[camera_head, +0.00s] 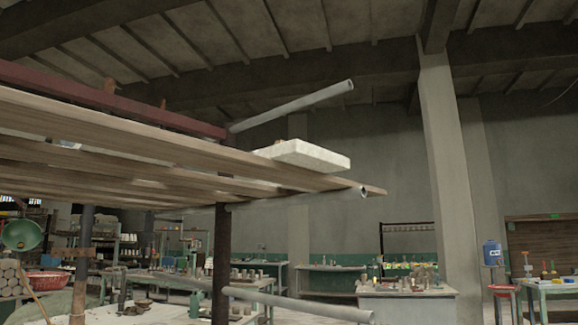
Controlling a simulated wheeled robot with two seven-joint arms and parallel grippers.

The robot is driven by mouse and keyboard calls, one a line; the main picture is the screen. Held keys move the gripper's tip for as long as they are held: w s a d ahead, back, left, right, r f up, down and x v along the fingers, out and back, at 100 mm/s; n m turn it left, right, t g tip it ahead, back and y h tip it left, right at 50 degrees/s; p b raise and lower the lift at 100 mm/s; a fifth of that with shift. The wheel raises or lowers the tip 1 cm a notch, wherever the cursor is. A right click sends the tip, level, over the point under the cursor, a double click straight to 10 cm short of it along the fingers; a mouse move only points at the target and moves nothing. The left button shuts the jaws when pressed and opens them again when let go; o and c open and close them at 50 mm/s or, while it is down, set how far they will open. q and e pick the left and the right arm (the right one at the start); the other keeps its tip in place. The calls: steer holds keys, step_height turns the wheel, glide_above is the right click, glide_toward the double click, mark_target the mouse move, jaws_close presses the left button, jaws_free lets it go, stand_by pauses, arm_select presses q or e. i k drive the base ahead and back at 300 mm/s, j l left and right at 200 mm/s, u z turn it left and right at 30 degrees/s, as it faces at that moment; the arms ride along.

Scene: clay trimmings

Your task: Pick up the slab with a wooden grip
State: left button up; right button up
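A pale, off-white slab (318,156) lies near the right end of the upper wooden planks, at the middle of the head view. I see it from below and from the side, so its top is mostly hidden. A small brown patch shows over its left end; I cannot tell whether this is a wooden grip. Neither of my grippers is in view.
The slab rests on a rack of long planks (110,118) with a dark post (221,255) and metal pipes (300,97) sticking out right. Work tables (405,290), a blue container (491,252) and a pillar (448,180) stand farther back. Air right of the planks is clear.

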mark_target(297, 153)
steer(key=i+l+u, duration=0.45)
steer(key=l, duration=0.35)
steer(key=i+l+u, duration=0.25)
steer(key=i+l, duration=0.1)
steer(key=l, duration=0.1)
